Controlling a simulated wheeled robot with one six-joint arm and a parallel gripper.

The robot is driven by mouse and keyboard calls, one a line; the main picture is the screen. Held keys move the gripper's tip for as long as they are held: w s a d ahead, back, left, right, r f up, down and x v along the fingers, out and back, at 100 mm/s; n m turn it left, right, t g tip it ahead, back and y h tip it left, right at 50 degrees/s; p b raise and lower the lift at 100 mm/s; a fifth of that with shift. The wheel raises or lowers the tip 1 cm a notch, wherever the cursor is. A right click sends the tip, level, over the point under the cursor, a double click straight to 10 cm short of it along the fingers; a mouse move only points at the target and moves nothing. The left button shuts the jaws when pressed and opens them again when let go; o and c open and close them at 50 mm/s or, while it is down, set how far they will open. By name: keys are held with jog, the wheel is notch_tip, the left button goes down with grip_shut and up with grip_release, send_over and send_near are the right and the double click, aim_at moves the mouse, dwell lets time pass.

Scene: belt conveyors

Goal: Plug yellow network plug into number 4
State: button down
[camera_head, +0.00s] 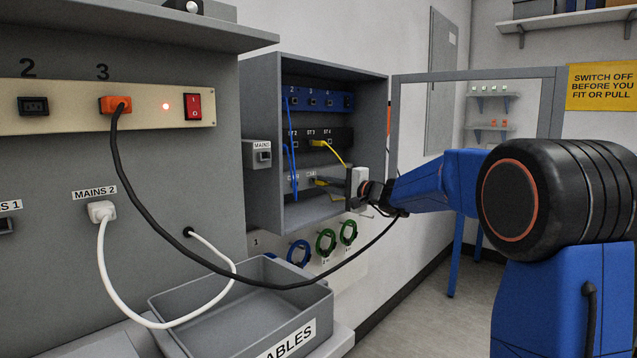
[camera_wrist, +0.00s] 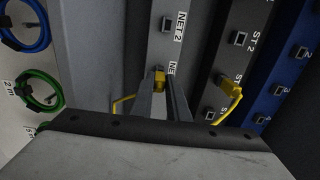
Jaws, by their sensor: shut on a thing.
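My gripper (camera_head: 320,182) reaches into the open grey cabinet, at its lower grey NET panel. In the wrist view its two fingers (camera_wrist: 166,80) are shut on a yellow plug (camera_wrist: 160,79) beside a NET label. I cannot tell whether this plug is seated in a NET socket. Another yellow plug (camera_wrist: 232,93) sits in the black ST panel, at ST 3 in the head view, with a yellow cable (camera_head: 331,151) hanging down. The number 4 port (camera_wrist: 257,119) is on the blue panel (camera_head: 327,101), at the cabinet's top, and looks empty.
A blue cable (camera_head: 287,130) hangs down the cabinet's left side. Coiled blue (camera_head: 299,253) and green (camera_head: 326,243) cables hang below. A grey cable tray (camera_head: 210,325) stands in front. A black cable (camera_head: 171,253) with an orange plug (camera_head: 115,105) sags across from socket 3.

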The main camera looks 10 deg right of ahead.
jog(key=shift+v, duration=1.95)
jog(key=shift+r, duration=0.1)
